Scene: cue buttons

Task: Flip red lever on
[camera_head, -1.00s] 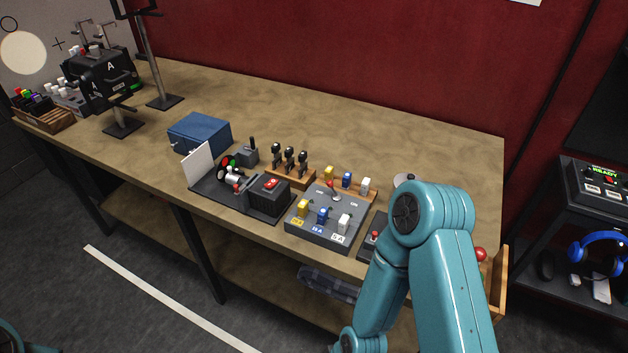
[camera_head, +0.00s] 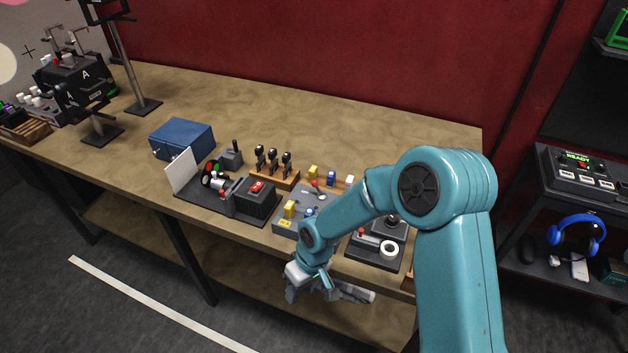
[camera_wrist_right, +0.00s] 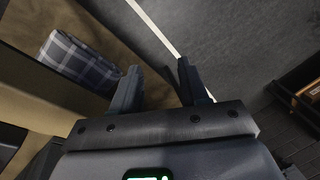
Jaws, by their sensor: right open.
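The red-knobbed lever (camera_head: 315,184) stands on the grey panel (camera_head: 283,222) near the bench's front edge, with a yellow and a blue plug in front of it. My right forearm crosses the panel's right part and hides some of it. My right gripper (camera_head: 352,293) hangs below the bench's front edge, in front of and lower than the panel, apart from the lever. In the right wrist view, its two fingers (camera_wrist_right: 160,66) are spread with nothing between them. The lever does not show in that view. My left gripper is not in view.
A black device with a red button (camera_head: 256,187) sits left of the panel, and a black box with a white ring (camera_head: 389,249) sits right of it. A wooden rack of black handles (camera_head: 274,177) is behind. The bench's back (camera_head: 330,120) is clear. A plaid cloth (camera_wrist_right: 78,60) lies low.

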